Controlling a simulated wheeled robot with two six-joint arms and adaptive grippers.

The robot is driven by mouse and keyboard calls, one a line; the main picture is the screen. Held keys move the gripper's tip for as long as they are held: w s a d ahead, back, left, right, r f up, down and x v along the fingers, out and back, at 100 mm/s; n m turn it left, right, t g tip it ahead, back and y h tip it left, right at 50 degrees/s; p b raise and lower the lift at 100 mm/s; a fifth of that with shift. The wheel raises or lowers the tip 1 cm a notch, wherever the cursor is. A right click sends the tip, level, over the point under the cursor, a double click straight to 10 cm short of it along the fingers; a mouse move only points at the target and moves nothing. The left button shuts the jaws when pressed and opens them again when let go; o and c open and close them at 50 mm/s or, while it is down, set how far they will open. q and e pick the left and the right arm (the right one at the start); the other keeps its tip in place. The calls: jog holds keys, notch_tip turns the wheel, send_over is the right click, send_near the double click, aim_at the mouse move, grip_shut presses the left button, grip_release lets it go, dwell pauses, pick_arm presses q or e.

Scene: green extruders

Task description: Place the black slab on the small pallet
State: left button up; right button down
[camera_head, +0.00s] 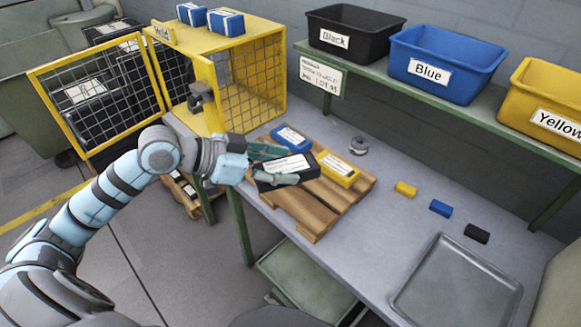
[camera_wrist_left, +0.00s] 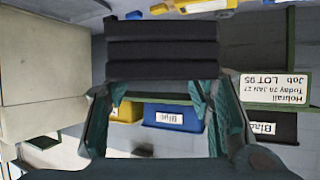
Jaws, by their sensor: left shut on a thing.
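The black slab (camera_head: 308,172), with a white label on top, is between the fingers of my left gripper (camera_head: 276,164), which is shut on it. It also shows as a dark ribbed block in the left wrist view (camera_wrist_left: 160,50). The small wooden pallet (camera_head: 325,207) lies on the grey table. The slab is over the pallet's left part; I cannot tell whether it touches the wood. A blue slab (camera_head: 290,137) and a yellow slab (camera_head: 339,170) lie on the pallet beside it. The fingers hide part of the black slab. My right gripper is not in view.
A yellow mesh cage (camera_head: 250,85) with its door open stands behind left. Black (camera_head: 345,35), blue (camera_head: 440,65) and yellow (camera_head: 545,105) bins sit on a shelf. Small blocks (camera_head: 440,208) and a grey tray (camera_head: 455,285) lie to the right, with bare table between.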

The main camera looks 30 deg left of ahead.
pick_arm(q)
jog(key=w+a+r+n+t+y, duration=0.2)
jog(key=w+a+r+n+y, duration=0.2)
jog(key=w, duration=0.7)
jog(key=shift+w+a+n+t+b, duration=0.25)
jog(key=shift+a+n+t+b, duration=0.2)
jog(key=shift+a, duration=0.8)
jog(key=shift+w+f+n+y, duration=0.1)
jog(key=shift+w+n+y, duration=0.2)
jog(key=shift+y, duration=0.1)
notch_tip(320, 180, down, 19)
jog(key=b, duration=0.5)
jog(key=shift+s+a, duration=0.1)
jog(key=shift+s, duration=0.05)
jog(key=shift+f, duration=0.2)
jog(key=o, duration=1.4)
jog(key=shift+r, duration=0.15)
